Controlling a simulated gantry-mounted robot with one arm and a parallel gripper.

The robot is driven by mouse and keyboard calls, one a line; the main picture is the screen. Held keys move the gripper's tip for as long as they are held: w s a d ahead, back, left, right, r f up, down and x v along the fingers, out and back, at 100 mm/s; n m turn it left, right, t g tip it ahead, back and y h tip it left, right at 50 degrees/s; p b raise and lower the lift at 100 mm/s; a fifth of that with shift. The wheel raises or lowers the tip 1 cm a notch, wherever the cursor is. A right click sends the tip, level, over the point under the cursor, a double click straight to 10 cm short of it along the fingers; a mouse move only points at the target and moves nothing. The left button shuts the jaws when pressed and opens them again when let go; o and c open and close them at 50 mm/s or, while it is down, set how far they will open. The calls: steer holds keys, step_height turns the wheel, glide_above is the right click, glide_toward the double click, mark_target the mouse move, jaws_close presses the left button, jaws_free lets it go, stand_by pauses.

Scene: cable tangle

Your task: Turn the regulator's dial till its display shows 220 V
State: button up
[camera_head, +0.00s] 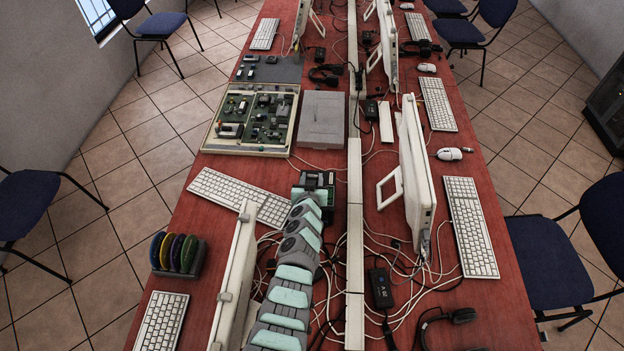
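My arm reaches up from the bottom of the picture, over the middle of the long red table. A dark, boxy shape at its far end appears to be my gripper (318,183), seen from behind and above. Its fingers are hidden, so I cannot see whether it is open or shut or touches anything. I cannot make out the regulator, its dial or its display for sure in this view. My arm and the dark shape cover part of the table there.
The red table (200,215) carries keyboards, white monitors (416,165) and loose cables. A tray of circuit boards (293,100) and a grey box (323,112) lie beyond my arm's end. A disc rack (192,262) stands at left. A white cable duct (354,200) runs lengthwise.

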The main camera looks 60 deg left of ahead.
jaws_close()
steer(key=shift+s+f+m+t+h+p, duration=0.1)
steer(key=shift+f+m+t+h+p, duration=0.3)
steer(key=shift+p, duration=0.45)
steer(key=shift+a+r+m+t+p, duration=0.15)
steer(key=shift+r+m+t+p, duration=0.25)
steer(key=shift+r, duration=0.05)
steer(key=shift+o, duration=2.1)
jaws_free()
